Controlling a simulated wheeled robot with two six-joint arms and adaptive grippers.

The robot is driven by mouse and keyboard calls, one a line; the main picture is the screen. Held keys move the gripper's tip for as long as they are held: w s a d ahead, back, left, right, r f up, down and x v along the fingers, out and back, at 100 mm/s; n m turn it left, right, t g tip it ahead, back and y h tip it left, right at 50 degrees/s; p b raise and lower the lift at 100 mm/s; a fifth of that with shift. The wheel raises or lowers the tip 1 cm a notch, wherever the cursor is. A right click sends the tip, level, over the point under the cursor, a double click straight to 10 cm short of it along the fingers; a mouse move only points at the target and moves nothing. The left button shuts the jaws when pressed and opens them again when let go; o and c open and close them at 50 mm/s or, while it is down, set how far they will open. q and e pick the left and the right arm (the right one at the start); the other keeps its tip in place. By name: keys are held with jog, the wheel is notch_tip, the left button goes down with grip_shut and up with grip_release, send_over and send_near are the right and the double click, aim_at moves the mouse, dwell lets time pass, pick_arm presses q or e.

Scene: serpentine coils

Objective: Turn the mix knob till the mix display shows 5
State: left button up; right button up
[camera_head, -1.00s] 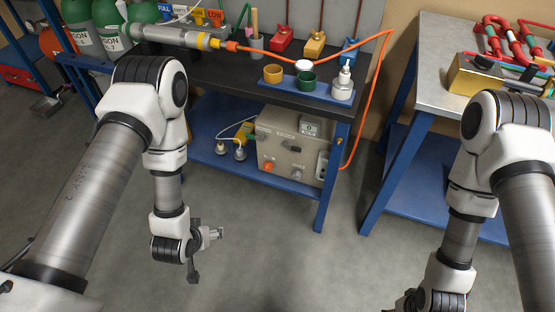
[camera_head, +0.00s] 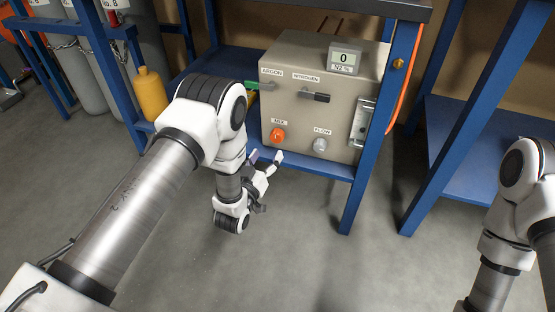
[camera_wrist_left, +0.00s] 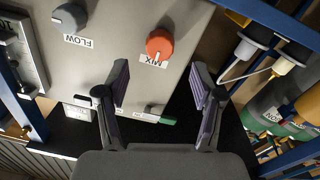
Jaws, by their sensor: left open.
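The orange mix knob (camera_head: 278,135) sits low on the left of the beige gas box front (camera_head: 300,118), under a MIX label. The display (camera_head: 344,58) on top of the box reads 0, with "N2 %" below. My left gripper (camera_head: 266,158) is open and empty, just in front of and below the mix knob, apart from it. In the left wrist view the mix knob (camera_wrist_left: 160,43) shows beyond the gap between the open fingers (camera_wrist_left: 160,90), its white mark towards the MIX label. My right gripper is out of view; only its arm shows at the right.
A grey flow knob (camera_head: 320,145) is right of the mix knob. Argon (camera_head: 262,87) and nitrogen (camera_head: 316,97) levers are above. A blue table leg (camera_head: 378,130) stands right of the box, and a yellow bottle (camera_head: 151,93) left. The floor in front is clear.

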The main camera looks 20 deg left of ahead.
aim_at(276, 140)
pick_arm(q)
jog(key=w+b, duration=0.1)
jog(key=w, duration=0.1)
jog(key=w+b, duration=0.1)
jog(key=w, duration=0.2)
jog(key=w+b, duration=0.1)
jog(key=w, duration=0.1)
jog(key=shift+w+d, duration=0.25)
jog(key=shift+w, duration=0.1)
jog(key=c, duration=1.1)
